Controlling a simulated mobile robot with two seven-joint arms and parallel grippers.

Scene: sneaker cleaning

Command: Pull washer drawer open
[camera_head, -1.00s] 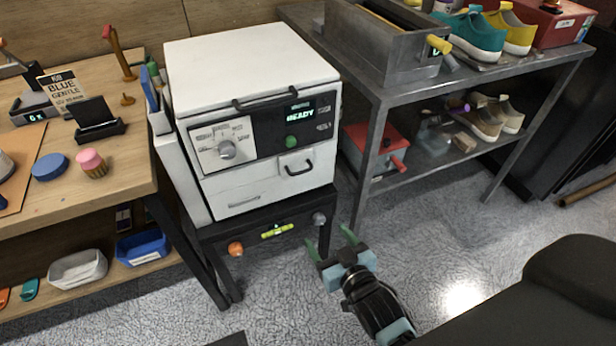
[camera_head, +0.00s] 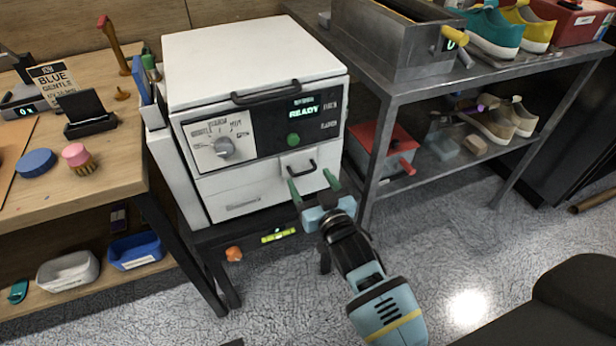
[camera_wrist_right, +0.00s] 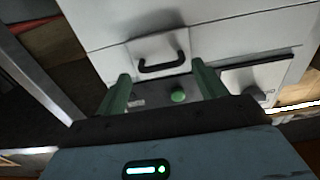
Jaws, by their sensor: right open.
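The white washer (camera_head: 250,55) stands on a dark stand, its display reading READY. Its small drawer (camera_head: 297,184) is at the lower right of the front and looks shut, flush with the face. The drawer has a black bar handle (camera_head: 301,170), which also shows in the right wrist view (camera_wrist_right: 163,66). My right gripper (camera_head: 310,180) is open, its green fingers pointing at the drawer just below the handle. In the right wrist view the handle appears between the open fingertips (camera_wrist_right: 160,72); I see no contact. My left gripper is not in view.
A wooden bench (camera_head: 100,185) with brushes and a card stands close on the left. A metal shelf (camera_head: 400,92) with shoes and a red box (camera_head: 372,145) stands close on the right. The washer has a dial (camera_head: 223,148) and green button (camera_head: 293,139). Floor in front is open.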

